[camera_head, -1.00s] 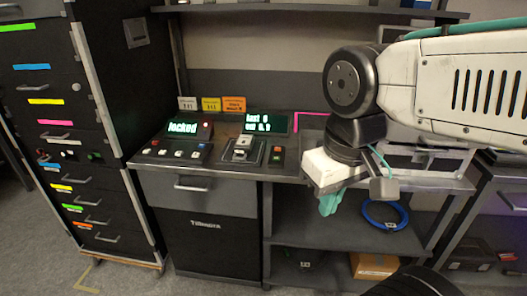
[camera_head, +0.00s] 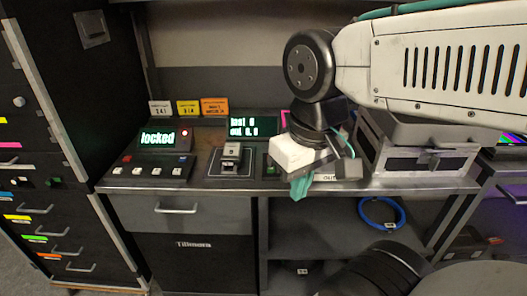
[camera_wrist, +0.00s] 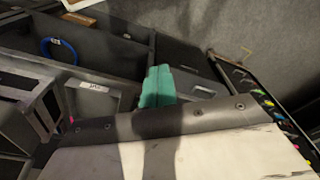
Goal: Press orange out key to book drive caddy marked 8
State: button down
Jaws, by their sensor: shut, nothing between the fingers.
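The key block (camera_head: 270,166) stands on the bench just right of the small dock. Its green key (camera_head: 269,171) shows; the orange key seen there earlier is not clearly visible. The dock (camera_head: 230,158) holds a pale block (camera_head: 231,150), whose marking is too small to read. The display (camera_head: 254,126) behind them shows green text with "last" and "out"; its digits are blurred. My gripper (camera_head: 300,187), with teal fingers, is shut and empty at the bench's front edge, right of the key block. The fingers also show in the wrist view (camera_wrist: 157,87).
A "locked" display (camera_head: 158,138) with a red light and a row of keys (camera_head: 151,171) sit at left. White, yellow and orange cards (camera_head: 214,107) stand behind. A grey box (camera_head: 430,160) is at right. A blue ring (camera_head: 381,212) lies on the lower shelf.

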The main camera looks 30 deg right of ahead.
jog(key=w+m+t+y, duration=0.45)
jog(key=w+m, duration=0.65)
jog(key=w, duration=1)
jog(key=w+d+f+m+t+h, duration=0.1)
jog(key=w+d+f+m, duration=0.3)
jog(key=d, duration=0.5)
jog(key=w+d+f+m+t+h, duration=0.2)
jog(key=w+d+f+m, duration=0.3)
jog(key=w+d+m, duration=0.3)
jog(key=d+m, duration=0.2)
jog(key=shift+w+d+m, duration=0.25)
jog(key=shift+w+m, duration=0.05)
jog(key=shift+w, duration=0.1)
jog(key=shift+f+t, duration=0.2)
jog(key=shift+t, duration=0.05)
jog(key=shift+a+f, duration=0.1)
jog(key=shift+f, duration=4.2)
